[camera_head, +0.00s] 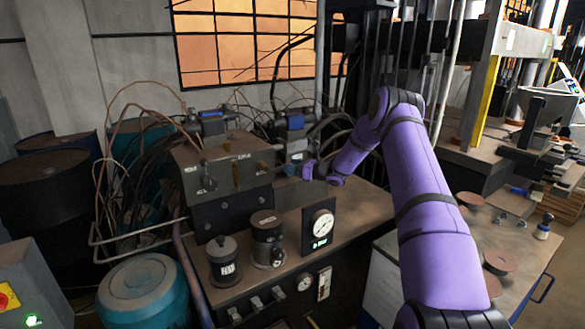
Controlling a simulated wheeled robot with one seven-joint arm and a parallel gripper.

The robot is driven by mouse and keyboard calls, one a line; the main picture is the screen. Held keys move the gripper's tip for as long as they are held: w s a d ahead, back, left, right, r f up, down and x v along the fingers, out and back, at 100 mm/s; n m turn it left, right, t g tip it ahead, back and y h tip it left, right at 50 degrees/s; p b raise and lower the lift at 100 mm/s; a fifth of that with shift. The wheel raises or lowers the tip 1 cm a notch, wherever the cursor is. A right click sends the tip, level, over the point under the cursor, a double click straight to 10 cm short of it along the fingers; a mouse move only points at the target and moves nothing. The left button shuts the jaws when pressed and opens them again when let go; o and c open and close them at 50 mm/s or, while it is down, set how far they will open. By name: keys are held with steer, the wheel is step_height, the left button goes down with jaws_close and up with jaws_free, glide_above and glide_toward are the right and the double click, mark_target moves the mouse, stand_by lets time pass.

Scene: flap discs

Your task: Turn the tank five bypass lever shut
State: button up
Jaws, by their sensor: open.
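A dark metal valve block (222,150) stands at the back of the workbench, with small pale labels too small to read. A dark lever (207,178) with a rounded knob shows on the left of its face, and another upright handle (236,173) stands near the middle. I cannot tell which one belongs to tank five. My purple arm reaches in from the lower right. My gripper (284,170) is at the right end of the block, small and partly lost against the dark parts. It is open, and I cannot tell whether it touches anything.
A dial gauge (320,227) and two dark labelled cylinders, one at the left (224,262) and one at the right (267,240), stand on the bench in front of the block. Cables and hoses hang at the left. A teal drum (146,290) stands at the lower left.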

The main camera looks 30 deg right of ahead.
jaws_close()
